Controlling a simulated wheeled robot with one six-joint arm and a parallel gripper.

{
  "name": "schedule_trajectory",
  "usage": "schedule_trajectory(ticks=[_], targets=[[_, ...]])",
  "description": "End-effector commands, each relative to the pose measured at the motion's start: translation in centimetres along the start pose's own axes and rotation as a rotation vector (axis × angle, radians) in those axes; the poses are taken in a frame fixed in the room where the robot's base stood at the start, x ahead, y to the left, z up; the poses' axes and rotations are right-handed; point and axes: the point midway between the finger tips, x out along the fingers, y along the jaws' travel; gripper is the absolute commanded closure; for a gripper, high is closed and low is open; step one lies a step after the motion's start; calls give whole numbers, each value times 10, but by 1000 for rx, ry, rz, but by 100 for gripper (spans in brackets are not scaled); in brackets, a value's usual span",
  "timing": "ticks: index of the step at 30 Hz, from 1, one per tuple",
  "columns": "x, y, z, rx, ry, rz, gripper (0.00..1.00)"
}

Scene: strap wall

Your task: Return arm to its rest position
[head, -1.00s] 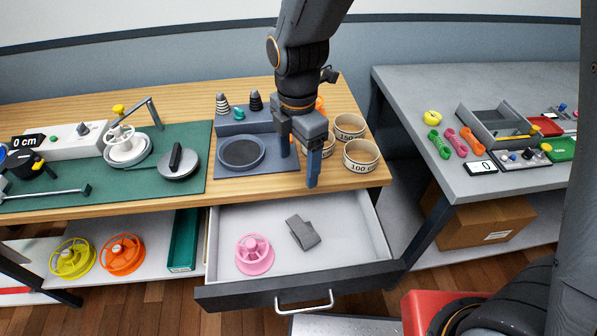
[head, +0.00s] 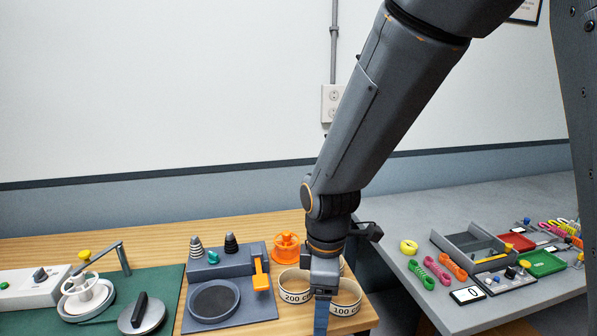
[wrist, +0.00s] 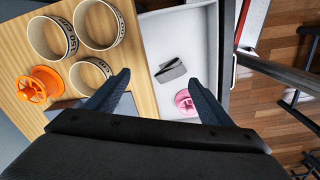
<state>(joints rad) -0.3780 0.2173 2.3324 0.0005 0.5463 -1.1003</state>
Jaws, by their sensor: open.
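My gripper (head: 321,312) hangs at the end of my arm in the head view, pointing down in front of the paper cups near the wooden bench's front edge. In the wrist view my gripper (wrist: 159,82) shows two dark fingers spread apart with nothing between them. Beyond them lies the open drawer (wrist: 205,50), holding a grey block (wrist: 171,70) and a pink spool (wrist: 185,101). The drawer is outside the head view.
Cups (head: 294,285) and an orange spool (head: 287,246) stand on the wooden bench (head: 150,240) close to my gripper. A grey device (head: 232,264) with an orange lever is to its left. A grey table (head: 470,200) with small parts is at right.

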Motion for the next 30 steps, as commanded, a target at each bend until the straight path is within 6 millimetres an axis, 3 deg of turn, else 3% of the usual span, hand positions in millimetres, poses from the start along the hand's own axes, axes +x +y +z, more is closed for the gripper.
schedule_trajectory(ticks=[3,9,15,20,30], targets=[[1,1,46,381,8,21,25],[4,-8,109,987,29,52,25],[5,-19,144,1374,50,70,25],[6,-23,154,1477,56,74,25],[6,-23,154,1479,56,74,25]])
